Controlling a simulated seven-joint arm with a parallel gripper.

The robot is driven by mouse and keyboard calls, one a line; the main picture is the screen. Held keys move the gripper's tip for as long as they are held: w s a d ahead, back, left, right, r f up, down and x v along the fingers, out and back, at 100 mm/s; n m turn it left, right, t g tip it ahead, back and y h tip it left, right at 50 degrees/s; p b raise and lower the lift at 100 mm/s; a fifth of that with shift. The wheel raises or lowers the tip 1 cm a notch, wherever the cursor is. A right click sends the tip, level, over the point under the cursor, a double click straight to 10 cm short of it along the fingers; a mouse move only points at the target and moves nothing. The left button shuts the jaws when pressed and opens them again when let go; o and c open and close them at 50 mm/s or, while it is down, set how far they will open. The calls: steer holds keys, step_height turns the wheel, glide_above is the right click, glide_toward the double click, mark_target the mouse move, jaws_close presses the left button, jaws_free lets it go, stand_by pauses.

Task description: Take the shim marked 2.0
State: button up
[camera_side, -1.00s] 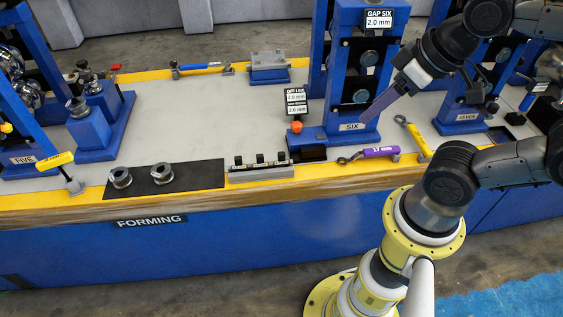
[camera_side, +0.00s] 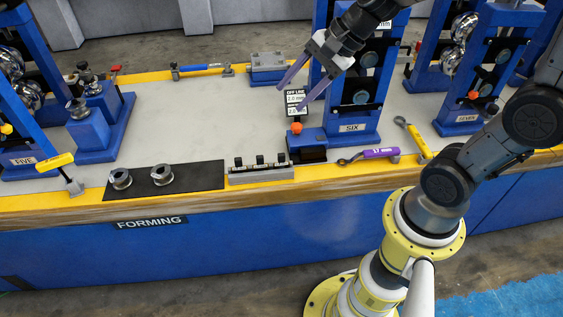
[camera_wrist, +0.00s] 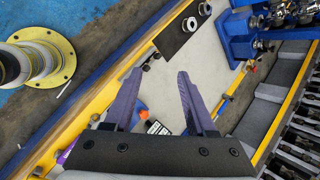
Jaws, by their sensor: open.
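A grey rack (camera_side: 261,172) with three small black-topped pieces stands at the bench's front edge, right of the black mat. These may be the shims, but no marking on them is readable. My gripper (camera_side: 291,96) is open and empty, above the bench behind the rack, in front of the small display (camera_side: 295,97). One finger partly covers that display, which shows "OFF LINE" and 2.0 mm. In the wrist view my gripper (camera_wrist: 158,75) has its purple fingers spread with bare bench between them. The rack is not clearly seen there.
The blue SIX stand (camera_side: 352,110) rises right of my gripper. A purple-handled wrench (camera_side: 380,153) and a yellow-handled tool (camera_side: 418,141) lie to its front right. The black mat (camera_side: 200,178) holds two metal rings. The bench middle (camera_side: 200,110) is clear.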

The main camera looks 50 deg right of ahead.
steer(key=w+d+f+m, duration=0.5)
steer(key=d+f+m, duration=0.25)
steer(key=f, duration=0.25)
steer(key=m+g, duration=0.2)
glide_toward(282, 154)
steer(key=x, duration=0.5)
steer(key=shift+w+d, duration=0.2)
steer(key=shift+s+a+x, duration=0.1)
steer(key=shift+x, duration=1.25)
steer(key=shift+s+a+x, duration=0.1)
steer(key=shift+a+x, duration=0.05)
steer(key=shift+x, duration=1.25)
steer(key=shift+d, duration=0.1)
jaws_close()
